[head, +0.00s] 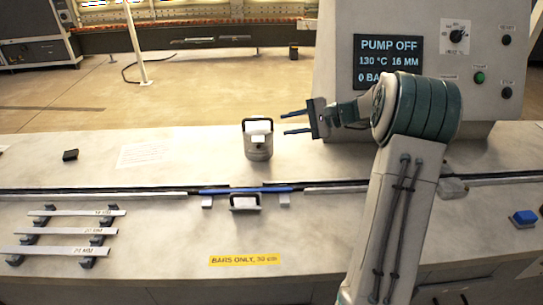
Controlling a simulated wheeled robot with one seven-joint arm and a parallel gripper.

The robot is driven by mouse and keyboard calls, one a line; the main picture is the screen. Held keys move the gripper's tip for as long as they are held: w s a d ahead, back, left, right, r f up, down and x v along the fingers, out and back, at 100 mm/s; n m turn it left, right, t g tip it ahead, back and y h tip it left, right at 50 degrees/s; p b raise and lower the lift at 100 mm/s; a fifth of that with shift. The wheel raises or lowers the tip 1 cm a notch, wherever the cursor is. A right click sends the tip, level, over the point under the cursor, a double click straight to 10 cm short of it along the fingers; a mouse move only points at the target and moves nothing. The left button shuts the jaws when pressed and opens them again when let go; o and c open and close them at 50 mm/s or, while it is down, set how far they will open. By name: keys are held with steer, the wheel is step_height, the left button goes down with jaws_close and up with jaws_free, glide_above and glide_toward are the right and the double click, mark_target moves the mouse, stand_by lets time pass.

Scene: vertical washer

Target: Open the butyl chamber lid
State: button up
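A small grey metal canister (258,147) stands upright on the pale bench, with a bail-like handle and a white block or label at its top. It looks like the butyl chamber, but no label confirms it. I cannot tell from this view whether its top is a closed lid. My gripper (284,122) is just to the right of the canister's top, pointing left. Its two dark fingers are apart with nothing between them. They appear clear of the canister, though the depth gap is hard to judge.
A control panel (430,60) at the back right reads "PUMP OFF". A blue bar (245,190) lies along the bench slot, with a small handled grey piece (244,203) in front. Labelled bars (75,231) rest on supports at left.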

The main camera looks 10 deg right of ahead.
steer(key=s+a+n+g+h, duration=0.4)
steer(key=s+a, duration=0.5)
steer(key=s, duration=0.3)
steer(key=shift+f, duration=0.25)
steer(key=shift+d, duration=0.1)
